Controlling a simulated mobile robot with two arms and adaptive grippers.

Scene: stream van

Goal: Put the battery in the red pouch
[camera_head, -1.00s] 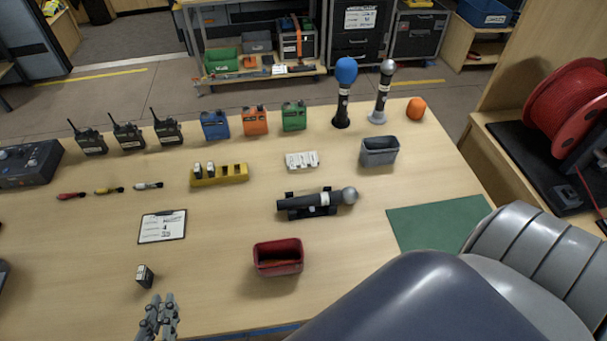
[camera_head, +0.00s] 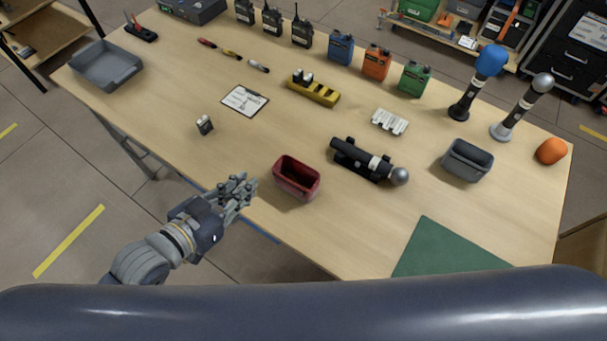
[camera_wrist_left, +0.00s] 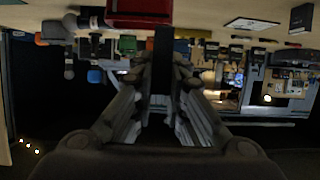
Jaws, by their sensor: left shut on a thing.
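The red pouch (camera_head: 297,187) stands open-topped near the table's front edge. It also shows at the top of the left wrist view (camera_wrist_left: 138,14). My left gripper (camera_head: 243,188) is just left of the pouch, apart from it. In the left wrist view my left gripper (camera_wrist_left: 163,65) is shut on a narrow dark block (camera_wrist_left: 163,50); I cannot tell for sure that this is a battery. A small black battery with a pale label (camera_head: 205,125) stands on the table behind and left of the gripper. My right gripper is not in view.
A dark microphone in a cradle (camera_head: 366,160) lies right of the pouch. A grey bin (camera_head: 467,161), green mat (camera_head: 445,250), clipboard (camera_head: 245,99) and yellow charger (camera_head: 313,91) are around it. Bare tabletop lies between the battery and the pouch.

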